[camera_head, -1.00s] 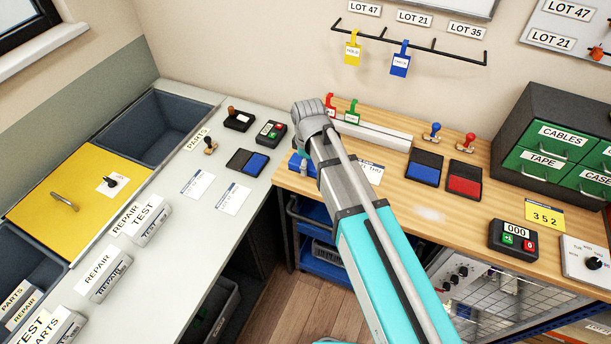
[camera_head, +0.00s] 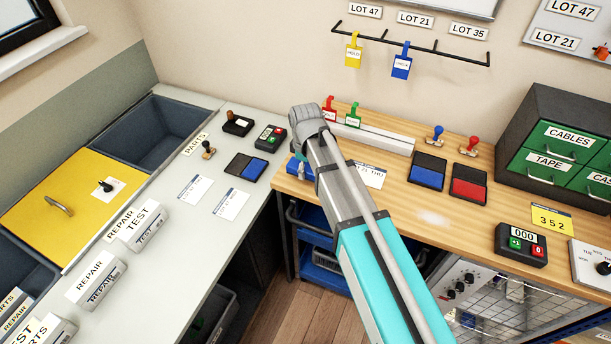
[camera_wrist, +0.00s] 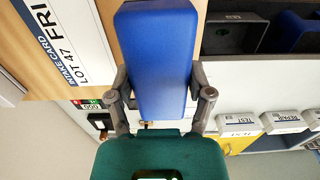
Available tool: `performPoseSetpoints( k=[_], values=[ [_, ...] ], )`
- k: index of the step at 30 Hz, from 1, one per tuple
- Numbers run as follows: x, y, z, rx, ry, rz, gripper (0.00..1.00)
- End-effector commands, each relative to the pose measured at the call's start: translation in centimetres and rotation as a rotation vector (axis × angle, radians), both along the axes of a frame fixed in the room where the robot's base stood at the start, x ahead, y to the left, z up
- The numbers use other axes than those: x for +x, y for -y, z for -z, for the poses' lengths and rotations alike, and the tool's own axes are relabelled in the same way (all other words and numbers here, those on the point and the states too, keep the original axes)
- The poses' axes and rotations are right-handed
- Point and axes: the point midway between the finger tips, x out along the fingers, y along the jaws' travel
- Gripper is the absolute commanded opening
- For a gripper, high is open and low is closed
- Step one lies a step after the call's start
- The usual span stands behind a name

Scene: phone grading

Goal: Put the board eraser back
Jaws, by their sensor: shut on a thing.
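The board eraser is a long blue block (camera_wrist: 158,60) in the wrist view. My gripper (camera_wrist: 162,88) is shut on it, with one grey finger on each side. In the head view a blue end of the eraser (camera_head: 294,169) shows just left of my arm, over the left end of the wooden desk. My arm hides the fingers there. I cannot tell from these views whether the eraser touches the desk.
A pale ledge (camera_head: 385,138) runs along the back of the wooden desk (camera_head: 395,205). Red and green tags stand by it. Blue (camera_head: 428,173) and red (camera_head: 469,184) ink pads lie to the right. An intake card (camera_wrist: 62,35) lies close to the eraser.

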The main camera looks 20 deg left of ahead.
Motion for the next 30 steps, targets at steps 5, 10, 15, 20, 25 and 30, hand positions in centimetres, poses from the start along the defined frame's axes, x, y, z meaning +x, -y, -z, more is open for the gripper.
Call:
performPoseSetpoints(
  k=[5, 10, 15, 20, 25, 30],
  values=[
    [0.2, -0.1, 1.9, 0.000, 0.000, 0.000, 0.29],
    [0.2, -0.1, 3.0, 0.000, 0.000, 0.000, 0.29],
    [0.2, -0.1, 3.3, 0.000, 0.000, 0.000, 0.29],
    [0.2, -0.1, 3.3, 0.000, 0.000, 0.000, 0.29],
    [0.2, -0.1, 3.3, 0.000, 0.000, 0.000, 0.29],
    [0.2, -0.1, 3.5, 0.000, 0.000, 0.000, 0.77]
  ],
)
